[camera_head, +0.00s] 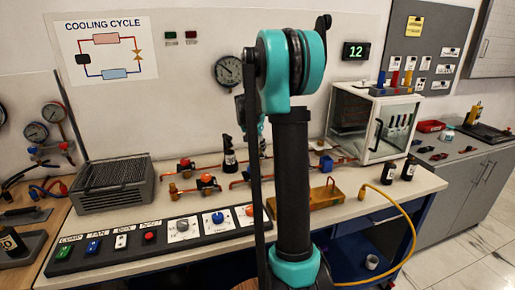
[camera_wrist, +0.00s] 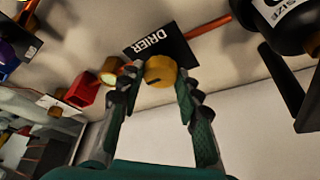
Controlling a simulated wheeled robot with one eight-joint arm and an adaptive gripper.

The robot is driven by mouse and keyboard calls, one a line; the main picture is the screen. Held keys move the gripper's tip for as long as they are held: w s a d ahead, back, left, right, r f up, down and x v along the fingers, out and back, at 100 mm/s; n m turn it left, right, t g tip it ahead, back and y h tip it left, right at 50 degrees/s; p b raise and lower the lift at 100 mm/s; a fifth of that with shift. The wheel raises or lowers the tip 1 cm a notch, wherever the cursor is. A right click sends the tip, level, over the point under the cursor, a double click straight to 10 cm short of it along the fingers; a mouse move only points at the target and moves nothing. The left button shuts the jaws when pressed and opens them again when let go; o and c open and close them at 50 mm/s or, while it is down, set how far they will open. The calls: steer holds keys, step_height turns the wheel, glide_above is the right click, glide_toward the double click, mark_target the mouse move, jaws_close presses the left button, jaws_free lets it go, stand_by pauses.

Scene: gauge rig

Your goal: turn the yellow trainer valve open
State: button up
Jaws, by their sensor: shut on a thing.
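A black label reading DRIER (camera_wrist: 163,45) lies just behind the knob. In the head view my own arm covers the middle of the bench, and I cannot make out the knob or the fingertips there. How far the valve is turned cannot be told.
In the wrist view a brass fitting (camera_wrist: 112,72) and a red block (camera_wrist: 82,90) lie left of the knob, and a dark bottle (camera_wrist: 287,20) is at upper right. The bench (camera_head: 185,205) holds red-handled valves (camera_head: 207,181), a switch panel (camera_head: 135,241) and a glass-fronted cabinet (camera_head: 372,122).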

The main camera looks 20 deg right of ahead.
steer(key=n+t+y, duration=0.1)
steer(key=n, duration=0.2)
steer(key=shift+d+n, duration=0.15)
steer(key=shift+n, duration=0.25)
steer(key=n+y, duration=0.2)
steer(key=n, duration=0.2)
steer(key=shift+s+d+n, duration=0.1)
steer(key=shift+n, duration=0.2)
steer(key=n+y, duration=0.1)
steer(key=n, duration=0.3)
steer(key=shift+d+n+y, duration=0.1)
steer(key=shift+n+y, duration=0.2)
steer(key=shift+y, duration=0.1)
steer(key=n+g+y, duration=0.1)
steer(key=n, duration=0.3)
steer(key=shift+d+n, duration=0.1)
steer(key=shift+n, duration=0.3)
steer(key=shift+y, duration=0.3)
steer(key=o, duration=1.2)
steer(key=shift+c, duration=0.2)
steer(key=shift+r, duration=0.1)
